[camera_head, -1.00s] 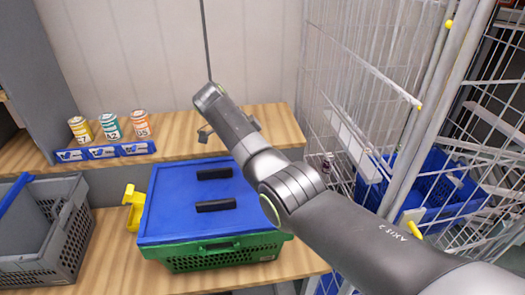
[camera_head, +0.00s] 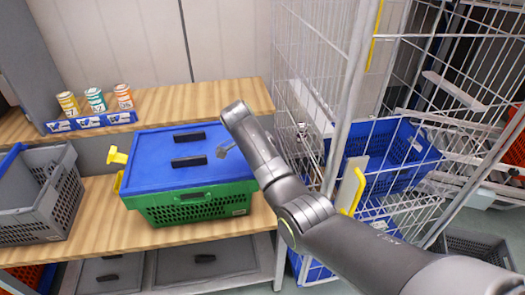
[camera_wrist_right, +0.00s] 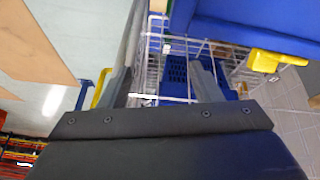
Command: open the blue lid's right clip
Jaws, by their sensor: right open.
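A blue lid (camera_head: 150,158) with two black handles covers a green crate (camera_head: 170,212) on the wooden bench. A yellow clip (camera_head: 117,156) sticks out from the lid's left side. The lid's right side is partly hidden behind my right arm, and no clip shows there in the head view. The right wrist view shows a blue edge (camera_wrist_right: 262,22), probably the lid's, with a yellow clip (camera_wrist_right: 268,60) at it. My right gripper (camera_wrist_right: 162,82) is open and empty, its fingers apart and the clip outside them to the right. My left gripper is out of view.
A wire cage trolley (camera_head: 350,90) stands close to the right, with a blue crate (camera_head: 385,165) in it. A grey crate (camera_head: 38,195) stands to the left. Several cans stand on the back shelf (camera_head: 170,100). Grey lidded boxes (camera_head: 205,258) sit below the bench.

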